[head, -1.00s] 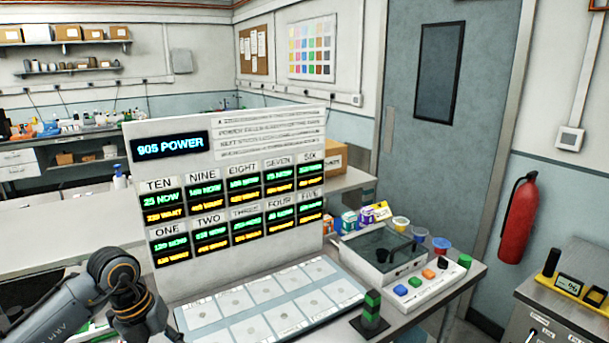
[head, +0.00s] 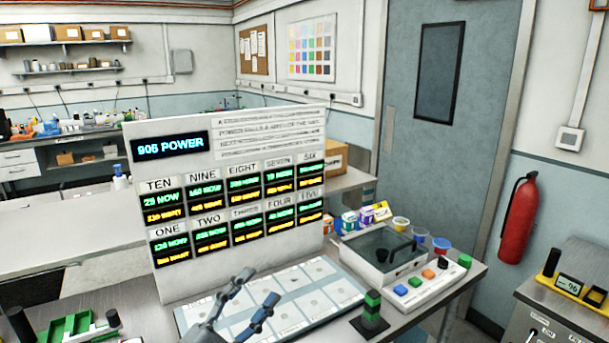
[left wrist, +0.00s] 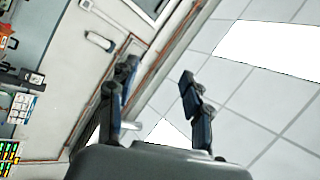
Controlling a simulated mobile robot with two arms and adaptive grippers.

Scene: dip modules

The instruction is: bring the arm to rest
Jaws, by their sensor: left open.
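My left gripper (head: 247,303) shows at the bottom middle of the head view, in front of the white tiled panel (head: 335,293) on the bench. Its two fingers stand apart and nothing is between them. The left wrist view shows the same open fingers (left wrist: 157,98) against the wall and the ceiling panels, so the gripper points upward. The rest of the left arm is mostly out of the head view. My right gripper is not in view.
A white display board (head: 225,190) with green and yellow readouts stands behind the gripper. A black-and-green stacked block (head: 371,312), a tray with a clear lid (head: 385,248) and coloured blocks (head: 415,281) are to the right. A green rack (head: 75,325) is at lower left.

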